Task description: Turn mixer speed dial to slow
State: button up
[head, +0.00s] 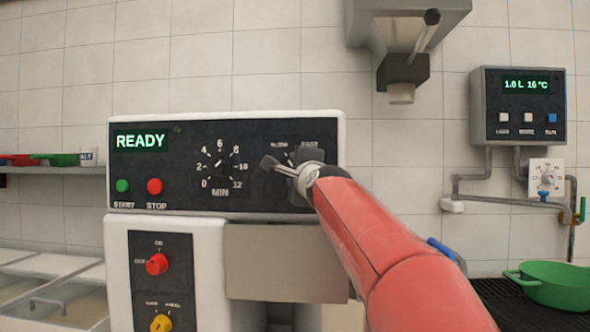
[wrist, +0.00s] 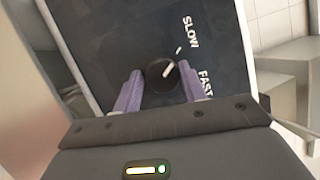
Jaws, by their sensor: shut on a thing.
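The mixer speed dial (wrist: 158,78) is a round black knob with a white pointer line on the dark control panel (wrist: 100,35). In the wrist view its pointer aims up and right, between the SLOW label (wrist: 190,32) and the FAST label (wrist: 205,83). My gripper (wrist: 162,77) has its two purple fingers on either side of the knob, shut on it. In the head view my gripper (head: 291,168) is at the right end of the mixer panel (head: 258,195), hiding the dial and part of its labels.
The panel also has a READY display (head: 140,141), a green START button (head: 122,186), a red STOP button (head: 154,186) and a minute timer dial (head: 220,168). A water meter unit (head: 518,108) hangs at right, above a green pan (head: 553,286). A spout (head: 401,92) hangs above my arm.

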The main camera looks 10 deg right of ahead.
jog(key=shift+s+r, duration=0.15)
jog(key=shift+r, duration=0.3)
jog(key=o, duration=0.9)
jog(key=shift+f, duration=0.2)
jog(key=s, duration=0.2)
jog(key=s+b, duration=0.1)
jog(key=s, duration=0.2)
jog(key=s+f+b, duration=0.1)
jog(key=s, duration=0.1)
jog(key=shift+s+d, duration=0.2)
jog(key=shift+s, duration=0.05)
